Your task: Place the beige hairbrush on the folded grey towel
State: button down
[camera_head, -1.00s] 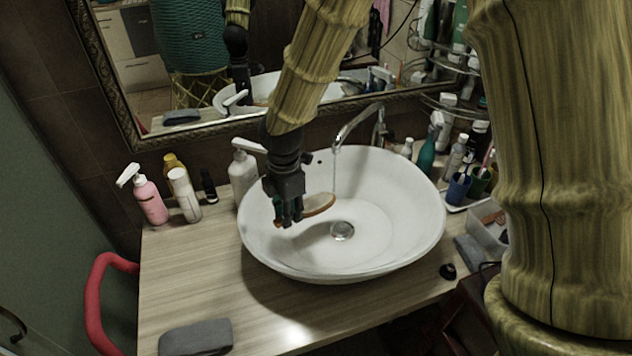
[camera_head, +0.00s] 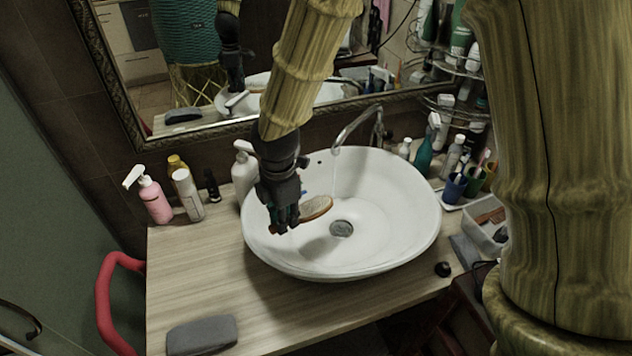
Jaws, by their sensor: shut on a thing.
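The hairbrush (camera_head: 317,208) has a brown-orange rim and a pale beige bristle face. My gripper (camera_head: 284,226) is shut on its handle end and holds it over the left part of the white basin (camera_head: 405,240). The brush head points right; the handle is mostly hidden by the fingers. The folded grey towel (camera_head: 202,335) lies flat on the wooden counter at the front left, apart from my gripper and clear on top.
A pink pump bottle (camera_head: 155,202) and several other bottles stand at the back left. The faucet (camera_head: 352,125) rises behind the basin. Cups, bottles and a white bin (camera_head: 484,232) crowd the right. The counter (camera_head: 205,270) between basin and towel is clear.

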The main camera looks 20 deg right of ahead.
aim_at(199, 332)
jog(key=k, duration=1)
